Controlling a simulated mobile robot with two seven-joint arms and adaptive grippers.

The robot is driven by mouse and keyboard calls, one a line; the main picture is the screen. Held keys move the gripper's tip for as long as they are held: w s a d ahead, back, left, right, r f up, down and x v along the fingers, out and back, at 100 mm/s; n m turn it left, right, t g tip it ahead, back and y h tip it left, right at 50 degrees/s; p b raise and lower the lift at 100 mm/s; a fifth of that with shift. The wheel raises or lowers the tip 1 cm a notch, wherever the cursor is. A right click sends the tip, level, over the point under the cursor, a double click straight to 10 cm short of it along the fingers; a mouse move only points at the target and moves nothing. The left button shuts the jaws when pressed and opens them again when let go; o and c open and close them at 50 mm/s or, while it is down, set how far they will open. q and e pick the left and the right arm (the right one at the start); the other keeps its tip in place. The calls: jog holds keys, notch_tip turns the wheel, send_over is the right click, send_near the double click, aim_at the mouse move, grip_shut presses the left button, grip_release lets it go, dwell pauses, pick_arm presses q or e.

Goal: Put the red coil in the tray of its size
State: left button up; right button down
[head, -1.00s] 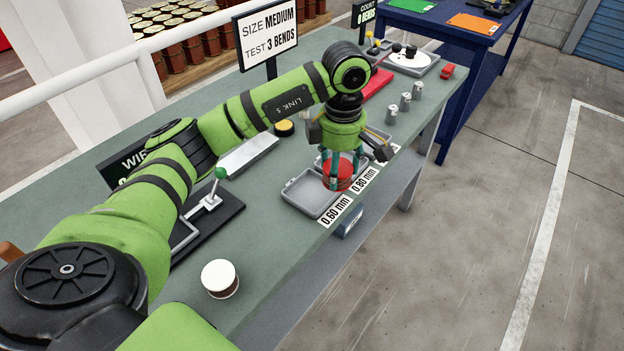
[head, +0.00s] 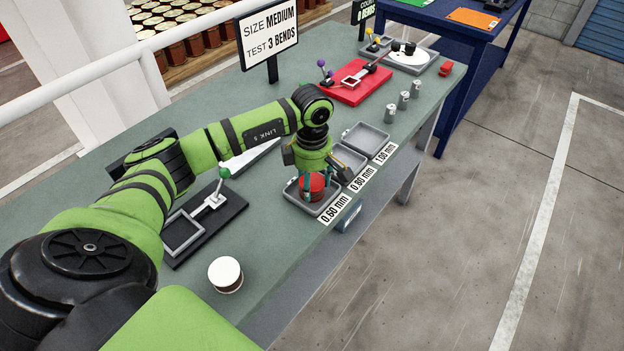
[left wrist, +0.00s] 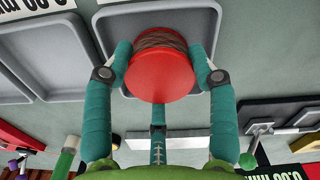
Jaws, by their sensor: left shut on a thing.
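The red coil (head: 316,184) has a red round end and brown wire on its spool, as the left wrist view (left wrist: 160,78) shows. My left gripper (head: 313,187) is shut on it, with teal fingers around its sides. The coil is over or in the grey tray (head: 296,200) behind the 0.60 mm label (head: 335,209); I cannot tell whether it touches the floor. The 0.80 mm tray (head: 358,161), partly hidden by the gripper, is beside it. The 1.00 mm tray (head: 366,138) is empty. My right gripper is not in view.
A white-topped spool (head: 225,274) stands near the front edge. A black fixture with a green-knobbed lever (head: 209,207) lies left of the trays. A red fixture (head: 358,88), several metal cylinders (head: 403,100) and a sign (head: 268,32) are farther back.

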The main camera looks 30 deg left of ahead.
aim_at(312, 182)
pick_arm(q)
jog(key=shift+f, duration=0.15)
jog(key=o, duration=1.4)
jog(key=shift+r, duration=0.6)
notch_tip(312, 182, up, 11)
jog(key=b, duration=0.4)
jog(key=shift+r, duration=0.1)
